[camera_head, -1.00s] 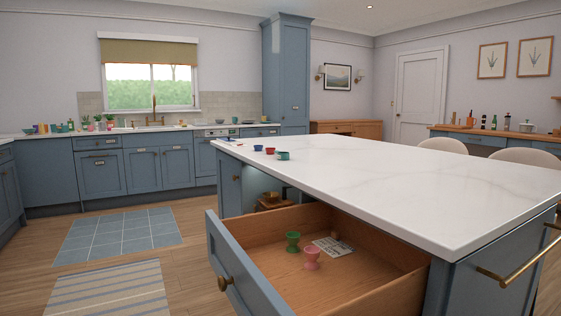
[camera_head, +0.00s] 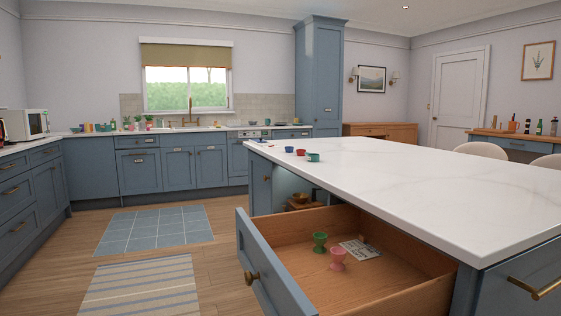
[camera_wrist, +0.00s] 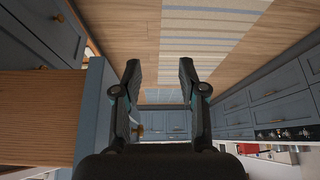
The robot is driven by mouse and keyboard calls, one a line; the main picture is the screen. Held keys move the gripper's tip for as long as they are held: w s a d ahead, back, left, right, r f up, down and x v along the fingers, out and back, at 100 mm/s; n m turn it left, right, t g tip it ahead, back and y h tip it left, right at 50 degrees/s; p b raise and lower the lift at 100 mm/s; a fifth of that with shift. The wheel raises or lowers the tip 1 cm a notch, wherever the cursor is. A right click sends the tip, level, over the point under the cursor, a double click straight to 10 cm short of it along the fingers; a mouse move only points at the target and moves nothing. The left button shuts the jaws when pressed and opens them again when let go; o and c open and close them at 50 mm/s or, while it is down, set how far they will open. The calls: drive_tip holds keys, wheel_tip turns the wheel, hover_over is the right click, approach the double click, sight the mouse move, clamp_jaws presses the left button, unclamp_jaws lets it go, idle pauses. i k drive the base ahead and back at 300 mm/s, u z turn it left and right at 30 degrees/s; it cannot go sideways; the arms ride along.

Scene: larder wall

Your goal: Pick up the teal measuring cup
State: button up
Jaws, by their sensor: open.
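A small teal cup (camera_head: 313,157) stands on the white top of the island near its far left end. It looks like the teal measuring cup, but it is too small to tell its form well. A red cup (camera_head: 300,152) and a blue cup (camera_head: 289,149) stand just to its left. In the wrist view, my gripper (camera_wrist: 158,75) is open and empty, with its two dark fingers apart. No cup shows in the wrist view, and my gripper is out of the head view.
An open island drawer (camera_head: 277,280) juts out, holding a green egg cup (camera_head: 320,240), a pink egg cup (camera_head: 337,256) and a card (camera_head: 361,249). The drawer also shows in the wrist view (camera_wrist: 88,115). Free floor with a striped rug (camera_head: 140,290) lies left of it.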

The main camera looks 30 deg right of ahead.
sight(311, 157)
drive_tip(key=u, duration=0.45)
drive_tip(key=i, duration=3.35)
drive_tip(key=z, duration=2.3)
